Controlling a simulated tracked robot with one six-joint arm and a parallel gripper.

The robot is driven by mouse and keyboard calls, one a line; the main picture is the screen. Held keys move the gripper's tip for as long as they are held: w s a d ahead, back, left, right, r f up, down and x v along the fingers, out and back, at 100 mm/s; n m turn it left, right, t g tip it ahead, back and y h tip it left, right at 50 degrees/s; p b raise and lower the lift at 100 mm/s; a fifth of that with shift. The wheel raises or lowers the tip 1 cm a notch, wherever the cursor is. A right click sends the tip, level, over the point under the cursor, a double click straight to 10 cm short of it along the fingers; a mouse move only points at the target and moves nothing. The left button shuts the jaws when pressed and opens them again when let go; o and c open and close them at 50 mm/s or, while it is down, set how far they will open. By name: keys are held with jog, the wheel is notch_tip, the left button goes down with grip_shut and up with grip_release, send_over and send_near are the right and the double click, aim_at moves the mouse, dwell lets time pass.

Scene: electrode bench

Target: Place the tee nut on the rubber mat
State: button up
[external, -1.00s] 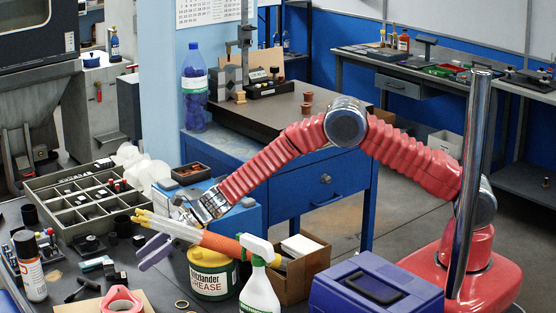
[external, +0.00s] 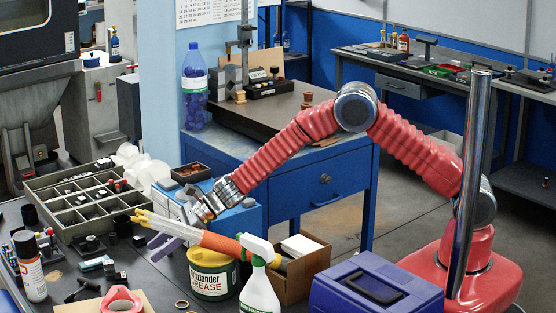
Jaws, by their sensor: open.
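My gripper (external: 160,248) is at the front bench, at the lower left of the external view. Its purple fingers point down and left, partly hidden behind a bundle of yellow and orange sticks (external: 190,231). The fingers look empty, though the sticks cover part of them. I cannot pick out the tee nut for sure among the small dark parts on the bench. I cannot tell the rubber mat apart from the dark bench top (external: 62,262) either.
A divided parts tray (external: 75,222) stands left of my gripper. A grease tub (external: 212,275), a white spray bottle (external: 258,292), a cardboard box (external: 312,262) and a blue case (external: 330,290) crowd the front. A spray can (external: 31,270) stands at far left.

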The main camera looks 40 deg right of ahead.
dwell(0.4)
jog(key=s+d+r+n+h, duration=0.15)
jog(key=d+r+n, duration=0.45)
jog(key=d+r, duration=0.6)
jog(key=s+d+r+n, duration=0.3)
jog(key=d+r+n, duration=0.3)
jog(key=d+r, duration=0.6)
jog(key=s+d+n+h, duration=0.3)
jog(key=s+d, duration=0.5)
jog(key=d, duration=0.4)
jog(key=s+d+f+n+t+h, duration=0.1)
jog(key=s+d+n, duration=0.3)
jog(key=s+d, duration=0.4)
jog(key=s+d+n+h, duration=0.3)
jog(key=s+d, duration=0.5)
jog(key=d, duration=0.9)
jog(key=shift+s+d+f+n+h, duration=0.2)
jog(key=shift+f+n+h, duration=0.1)
jog(key=shift+h, duration=0.55)
jog(key=shift+w, duration=0.1)
